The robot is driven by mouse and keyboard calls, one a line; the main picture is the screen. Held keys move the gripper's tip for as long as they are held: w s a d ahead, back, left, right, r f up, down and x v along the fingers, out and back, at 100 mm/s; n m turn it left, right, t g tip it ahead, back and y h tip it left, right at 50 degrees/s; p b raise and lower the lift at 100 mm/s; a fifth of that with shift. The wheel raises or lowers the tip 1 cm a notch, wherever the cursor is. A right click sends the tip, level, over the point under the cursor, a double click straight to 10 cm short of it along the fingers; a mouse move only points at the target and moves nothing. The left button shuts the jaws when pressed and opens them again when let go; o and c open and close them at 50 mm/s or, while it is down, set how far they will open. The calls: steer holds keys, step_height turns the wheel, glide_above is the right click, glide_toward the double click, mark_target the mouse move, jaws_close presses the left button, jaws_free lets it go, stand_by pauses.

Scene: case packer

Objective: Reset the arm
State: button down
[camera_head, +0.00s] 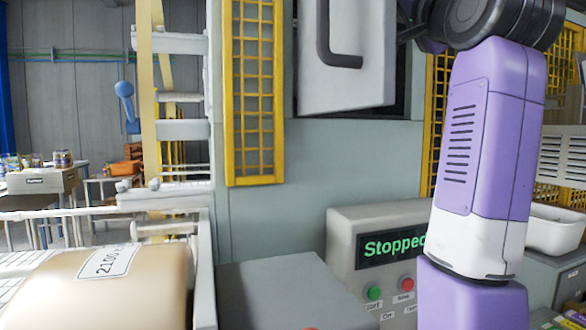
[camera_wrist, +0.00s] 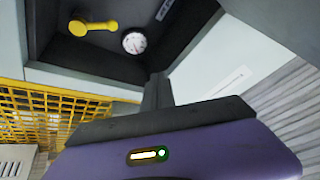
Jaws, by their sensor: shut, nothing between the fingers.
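My gripper (camera_wrist: 158,88) shows in the wrist view with its dark fingers shut and nothing between them. It points toward an open cabinet (camera_wrist: 85,73) with a dark interior. Inside the cabinet are a yellow lever (camera_wrist: 92,27) and a round white gauge (camera_wrist: 134,42); the fingers look apart from both. In the head view my purple arm rises on the right side, and my gripper cannot be made out there. The grey cabinet door (camera_head: 370,85) with a dark handle (camera_head: 325,50) stands open at the top, close to my arm.
A control panel (camera_head: 345,235) reads "Stopped", with green and red buttons; my arm covers its right part. A yellow mesh guard (camera_head: 236,100) stands left of the door. A white basin (camera_head: 555,230) is at the right.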

steer(key=s+d+f+n+h, duration=0.1)
steer(key=s+f+n, duration=0.15)
steer(key=f, duration=1.25)
steer(key=s+f+n, duration=0.2)
steer(key=s+f, duration=0.2)
steer(key=f, duration=1.1)
steer(key=s+d+f+n+h, duration=0.1)
steer(key=s+f+n, duration=0.15)
steer(key=f, duration=1.35)
steer(key=s+f+g, duration=0.2)
steer(key=s+f, duration=0.7)
steer(key=s, duration=0.5)
steer(key=s+f+n+g+b, duration=0.1)
steer(key=s+f+g, duration=0.2)
steer(key=s+f, duration=0.7)
steer(key=s+d+f+g, duration=0.1)
steer(key=s+f+g, duration=0.2)
steer(key=s+f, duration=0.6)
steer(key=s, duration=0.9)
steer(key=shift+f+b, duration=0.2)
steer(key=shift+b, duration=0.2)
steer(key=shift+s, duration=0.1)
